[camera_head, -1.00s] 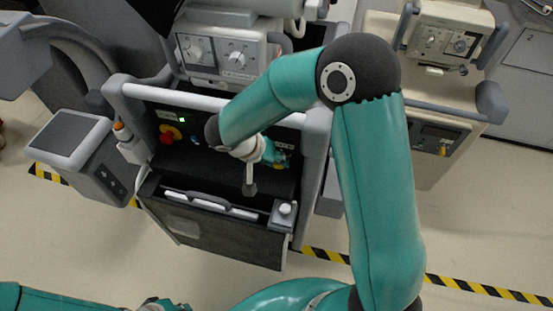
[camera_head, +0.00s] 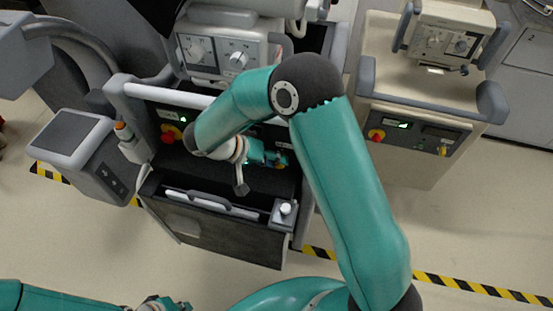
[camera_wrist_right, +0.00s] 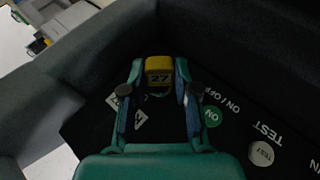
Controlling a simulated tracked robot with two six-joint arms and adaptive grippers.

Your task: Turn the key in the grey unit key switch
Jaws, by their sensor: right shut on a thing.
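The grey unit (camera_head: 125,95) is the grey-framed cart at the left of the head view, with a black panel under its handle bar. My right gripper (camera_head: 277,161) is at the right part of that panel, partly hidden by my own arm. The key switch itself is mostly hidden beneath the tag and fingers. My left gripper (camera_head: 165,303) shows only in part at the bottom edge; its fingers are unclear.
A red knob on yellow (camera_head: 170,133) sits on the grey unit's panel, left of my right gripper. An open drawer (camera_head: 210,207) projects below. A green button (camera_wrist_right: 211,117) and a white TEST button (camera_wrist_right: 261,154) lie close to the right finger. A cream cart (camera_head: 405,155) stands at the right.

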